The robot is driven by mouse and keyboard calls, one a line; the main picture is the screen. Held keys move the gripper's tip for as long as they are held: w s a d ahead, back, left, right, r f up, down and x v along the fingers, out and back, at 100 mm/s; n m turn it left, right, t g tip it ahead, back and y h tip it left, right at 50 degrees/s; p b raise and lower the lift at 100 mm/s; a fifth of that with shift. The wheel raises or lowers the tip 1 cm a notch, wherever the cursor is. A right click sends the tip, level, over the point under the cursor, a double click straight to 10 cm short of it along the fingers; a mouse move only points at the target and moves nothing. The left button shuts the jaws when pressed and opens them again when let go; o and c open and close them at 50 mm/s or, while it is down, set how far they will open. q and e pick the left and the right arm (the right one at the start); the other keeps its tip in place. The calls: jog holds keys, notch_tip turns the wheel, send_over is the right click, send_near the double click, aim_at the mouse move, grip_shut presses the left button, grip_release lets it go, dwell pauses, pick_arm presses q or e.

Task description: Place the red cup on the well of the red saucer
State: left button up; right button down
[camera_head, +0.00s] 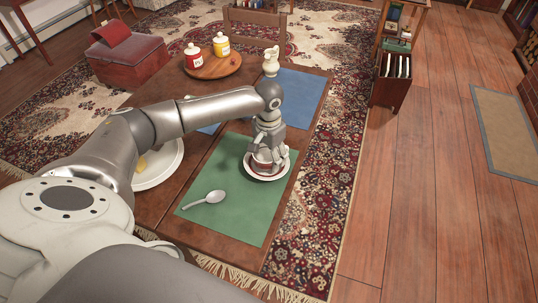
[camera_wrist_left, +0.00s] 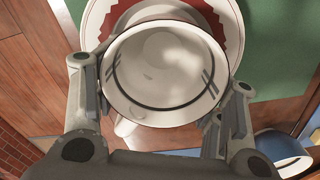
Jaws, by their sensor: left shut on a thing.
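The red cup (camera_head: 263,157) is between the fingers of my left gripper (camera_head: 267,153), which is shut on it. In the left wrist view, the cup (camera_wrist_left: 160,70) shows its white inside with a dark line near the rim, a finger on either side. The red saucer (camera_head: 286,169) lies on the green mat, directly under the cup. Its white rim and red zigzag band show behind the cup in the left wrist view (camera_wrist_left: 95,18). The cup looks upright and hides the well. I cannot tell whether it touches the saucer. My right gripper is not in view.
A spoon (camera_head: 207,199) lies on the green mat (camera_head: 230,222). A white plate (camera_head: 150,181) is to the left, partly behind my arm. A round wooden board (camera_head: 214,70) holds a red jar (camera_head: 194,56) and a yellow jar (camera_head: 221,45). A blue mat (camera_head: 300,92) lies farther back.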

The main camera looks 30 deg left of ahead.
pick_arm(q)
jog(key=o, duration=1.1)
jog(key=shift+f, duration=0.15)
jog(key=shift+o, duration=0.2)
notch_tip(320, 180, up, 12)
